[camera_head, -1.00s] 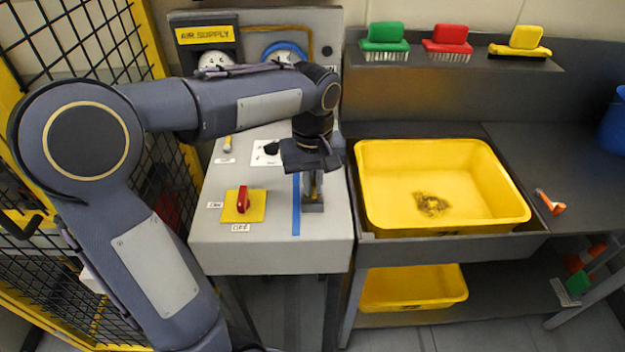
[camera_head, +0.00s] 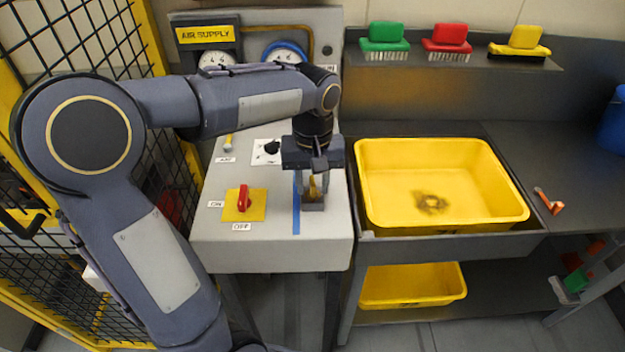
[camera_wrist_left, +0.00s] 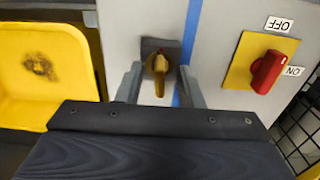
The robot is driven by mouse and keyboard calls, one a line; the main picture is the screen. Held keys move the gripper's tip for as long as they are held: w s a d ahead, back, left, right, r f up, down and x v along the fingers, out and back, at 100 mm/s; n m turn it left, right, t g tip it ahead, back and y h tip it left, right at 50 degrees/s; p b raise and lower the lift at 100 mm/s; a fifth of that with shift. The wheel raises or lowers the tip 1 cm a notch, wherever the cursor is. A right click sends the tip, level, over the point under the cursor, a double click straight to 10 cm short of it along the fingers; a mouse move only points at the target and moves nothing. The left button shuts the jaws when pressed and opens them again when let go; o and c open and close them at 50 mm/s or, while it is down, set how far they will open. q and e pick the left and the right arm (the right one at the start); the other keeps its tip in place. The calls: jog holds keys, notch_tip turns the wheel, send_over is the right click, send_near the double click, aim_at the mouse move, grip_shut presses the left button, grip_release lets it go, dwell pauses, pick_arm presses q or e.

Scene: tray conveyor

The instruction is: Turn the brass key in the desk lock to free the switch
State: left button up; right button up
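The brass key (camera_head: 313,188) stands in the dark lock plate (camera_head: 312,206) near the desk's front right. In the left wrist view the key (camera_wrist_left: 158,68) sits between the two fingers of my left gripper (camera_wrist_left: 158,84), with a visible gap on both sides. My left gripper (camera_head: 313,183) points down over the lock, open around the key. The red switch (camera_head: 244,198) sits on a yellow plate (camera_head: 258,206) left of the lock, its handle lined up toward the OFF label (camera_head: 241,227). My right gripper is out of view.
A blue stripe (camera_head: 296,215) runs between switch and lock. A black knob (camera_head: 272,147) lies farther back. A yellow tub (camera_head: 490,212) stands to the right, and a mesh fence (camera_head: 115,45) on the left. The desk front is clear.

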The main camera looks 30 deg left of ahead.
aim_at(312, 180)
pick_arm(q)
notch_tip(312, 180, up, 8)
jog(key=shift+f, duration=0.1)
jog(key=s+d+f+m+t+h, duration=0.2)
jog(key=s+f, duration=0.2)
jog(key=s, duration=0.4)
jog(key=s+d+f+m+t+h, duration=0.1)
jog(key=s+d+f+m+t, duration=0.1)
jog(key=s, duration=0.7)
notch_tip(312, 180, down, 2)
jog(key=shift+f+m+t+h, duration=0.2)
jog(key=shift+m+t+h, duration=0.2)
jog(key=shift+t, duration=0.4)
